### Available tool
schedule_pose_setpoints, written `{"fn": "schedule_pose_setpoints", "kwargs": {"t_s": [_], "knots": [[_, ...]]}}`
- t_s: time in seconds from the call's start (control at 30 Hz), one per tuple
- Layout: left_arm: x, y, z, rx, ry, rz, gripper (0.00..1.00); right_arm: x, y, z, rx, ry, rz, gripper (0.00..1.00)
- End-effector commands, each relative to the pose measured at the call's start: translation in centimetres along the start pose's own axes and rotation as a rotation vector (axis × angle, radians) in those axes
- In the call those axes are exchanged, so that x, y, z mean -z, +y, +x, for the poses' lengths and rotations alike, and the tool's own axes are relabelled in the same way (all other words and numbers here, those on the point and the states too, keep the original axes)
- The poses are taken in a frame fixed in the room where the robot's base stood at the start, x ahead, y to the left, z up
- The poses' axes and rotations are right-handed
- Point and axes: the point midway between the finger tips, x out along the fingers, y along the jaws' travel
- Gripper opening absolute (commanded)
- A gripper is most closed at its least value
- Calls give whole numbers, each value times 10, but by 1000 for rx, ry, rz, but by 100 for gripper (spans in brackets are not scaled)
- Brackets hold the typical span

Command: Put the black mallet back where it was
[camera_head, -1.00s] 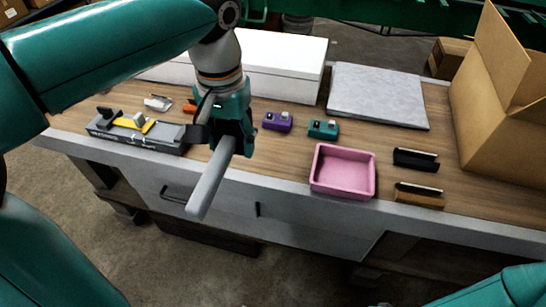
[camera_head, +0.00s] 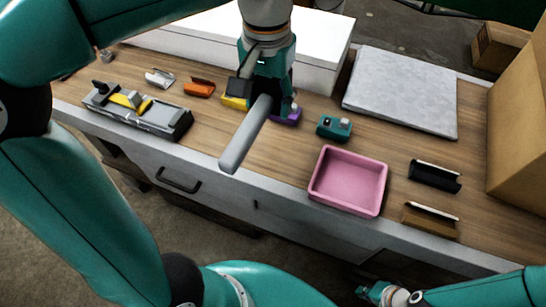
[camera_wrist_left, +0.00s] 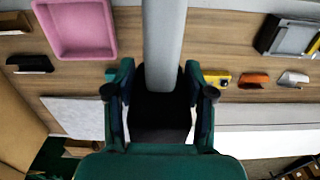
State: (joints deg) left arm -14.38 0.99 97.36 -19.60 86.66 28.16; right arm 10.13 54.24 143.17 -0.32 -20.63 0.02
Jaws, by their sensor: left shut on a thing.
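My left gripper (camera_head: 268,85) is shut on the mallet, over the middle of the workbench. The mallet's grey handle (camera_head: 245,135) sticks out toward the bench's front edge. In the left wrist view the handle (camera_wrist_left: 164,40) runs upward from a black part (camera_wrist_left: 160,105) between the fingers of my left gripper (camera_wrist_left: 160,95). The mallet looks held above the bench top, and the fingers hide part of it. My right gripper (camera_head: 375,290) is low at the bottom right, in front of the bench; its jaws are too small to read.
A pink tray (camera_head: 345,182), teal block (camera_head: 334,127) and half-hidden purple block (camera_head: 288,117) lie right of the mallet. A yellow piece (camera_head: 237,103), orange piece (camera_head: 199,88) and grey tool holder (camera_head: 160,119) lie left. Behind are a white box (camera_head: 310,62) and grey slab (camera_head: 402,92).

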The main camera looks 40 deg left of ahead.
Motion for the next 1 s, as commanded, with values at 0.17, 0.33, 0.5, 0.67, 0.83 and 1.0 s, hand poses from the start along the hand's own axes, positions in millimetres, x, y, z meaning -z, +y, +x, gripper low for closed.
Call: {"fn": "schedule_pose_setpoints", "kwargs": {"t_s": [0.17, 0.33, 0.5, 0.67, 0.83, 1.0], "knots": [[-5, -8, 28, 2, -3, -22, 19, 0, 2, 6, 0, 0, 0, 0], [-6, -11, 74, 2, -6, -30, 19, 0, 5, 13, 0, 0, 0, 0], [-7, -11, 118, 2, -5, -31, 19, 0, 7, 19, 0, 0, 0, 0], [-7, -11, 145, 1, -3, -30, 19, 0, 8, 21, 0, 0, 0, 0], [-6, -12, 156, 1, 0, -32, 19, 0, 8, 22, 0, 0, 0, 0], [-7, -11, 178, 1, -4, -32, 19, 0, 9, 26, 0, 0, 0, 0]]}}
